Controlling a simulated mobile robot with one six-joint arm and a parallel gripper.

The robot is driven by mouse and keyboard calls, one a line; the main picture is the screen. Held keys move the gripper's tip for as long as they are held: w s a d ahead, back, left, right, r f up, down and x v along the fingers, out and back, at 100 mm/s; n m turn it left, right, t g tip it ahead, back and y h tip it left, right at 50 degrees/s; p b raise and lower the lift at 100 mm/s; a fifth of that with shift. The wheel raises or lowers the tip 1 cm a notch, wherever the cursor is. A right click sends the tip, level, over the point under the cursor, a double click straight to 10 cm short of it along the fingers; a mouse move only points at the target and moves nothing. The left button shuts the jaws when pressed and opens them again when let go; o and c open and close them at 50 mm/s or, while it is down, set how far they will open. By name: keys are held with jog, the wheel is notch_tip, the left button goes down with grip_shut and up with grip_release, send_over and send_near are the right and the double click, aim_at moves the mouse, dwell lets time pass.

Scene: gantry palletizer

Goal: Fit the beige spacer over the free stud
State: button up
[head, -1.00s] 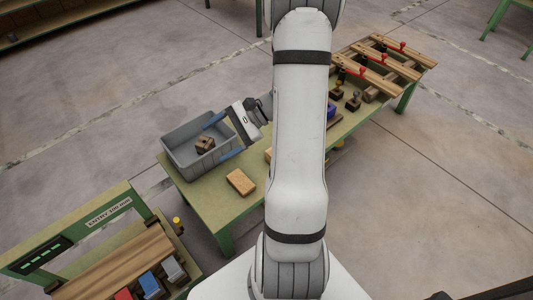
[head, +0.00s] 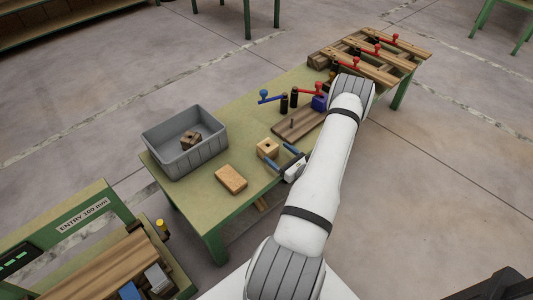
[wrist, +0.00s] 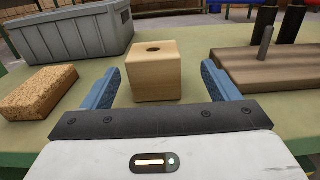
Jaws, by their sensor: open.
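The beige spacer (head: 267,148) is a block with a round hole in its top, standing upright on the green bench. In the wrist view the spacer (wrist: 156,74) sits between and just beyond the blue fingertips. My gripper (head: 284,158) is open and empty, low at the bench's near edge, its fingers pointing at the spacer. The free stud (head: 292,124) is a thin grey pin standing up from a brown wooden board (head: 307,130) behind and right of the spacer. The stud also shows at the right of the wrist view (wrist: 265,45).
A grey bin (head: 184,158) with a dark brown block (head: 191,140) inside stands at the left. A tan brick-like block (head: 231,179) lies between bin and gripper. Black posts with red and blue handles (head: 293,97) stand behind the board. Wooden slats with red clamps (head: 370,55) are at the far right.

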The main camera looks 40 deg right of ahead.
aim_at(269, 147)
jog(key=w, duration=0.2)
jog(key=w+a+b, duration=0.1)
jog(key=w, duration=0.2)
jog(key=shift+w+a+r, duration=0.15)
jog(key=shift+w+r, duration=0.15)
jog(key=shift+w, duration=0.05)
jog(key=c, duration=1.1)
